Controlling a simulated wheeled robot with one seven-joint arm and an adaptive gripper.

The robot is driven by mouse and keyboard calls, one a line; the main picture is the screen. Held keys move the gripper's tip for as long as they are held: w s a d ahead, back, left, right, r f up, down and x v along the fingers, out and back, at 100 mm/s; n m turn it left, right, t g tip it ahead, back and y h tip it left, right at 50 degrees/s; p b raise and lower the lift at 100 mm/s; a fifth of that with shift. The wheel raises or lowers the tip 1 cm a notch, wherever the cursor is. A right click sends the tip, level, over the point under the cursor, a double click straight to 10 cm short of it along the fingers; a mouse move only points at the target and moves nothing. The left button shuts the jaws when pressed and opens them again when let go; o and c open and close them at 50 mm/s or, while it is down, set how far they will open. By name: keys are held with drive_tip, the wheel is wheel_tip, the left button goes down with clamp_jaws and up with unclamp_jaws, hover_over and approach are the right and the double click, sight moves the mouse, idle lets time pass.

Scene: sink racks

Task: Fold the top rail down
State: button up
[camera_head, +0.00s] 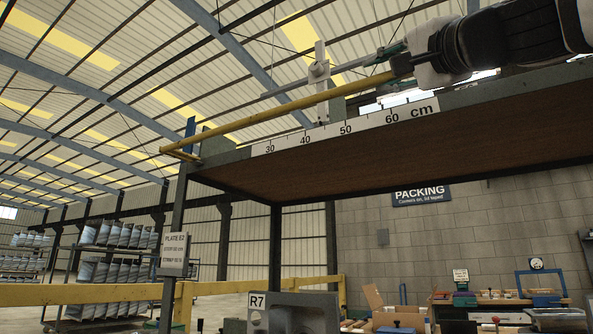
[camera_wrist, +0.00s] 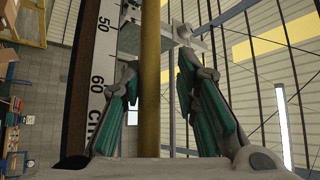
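The yellow top rail (camera_head: 290,108) runs along the upper front edge of the shelf (camera_head: 225,158), above the centimetre scale (camera_head: 345,128). Its left end sits at a bent yellow piece by the shelf's left corner. My gripper (camera_head: 395,62) is at the rail's right part, near the scale's 60 mark. In the wrist view, the yellow rail (camera_wrist: 150,60) passes between the two green-padded fingers of my gripper (camera_wrist: 158,62). The fingers are apart, with a gap visible on each side of the rail. The rail's right end is hidden behind my gripper.
A pale upright bracket (camera_head: 320,75) and a thin grey rod (camera_head: 290,88) stand just behind the rail. A blue upright (camera_head: 190,127) is at the shelf's left corner. A plate sign (camera_head: 174,254) hangs on the left post. A workbench (camera_head: 490,300) is below right.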

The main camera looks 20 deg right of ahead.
idle(0.3)
drive_tip(key=shift+s+d+f, duration=0.1)
drive_tip(key=shift+s, duration=0.05)
drive_tip(key=v, duration=1.1)
drive_tip(key=shift+s+f, duration=0.2)
drive_tip(key=shift+s, duration=0.05)
drive_tip(key=shift+c, duration=0.6)
drive_tip(key=shift+w, duration=0.1)
clamp_jaws()
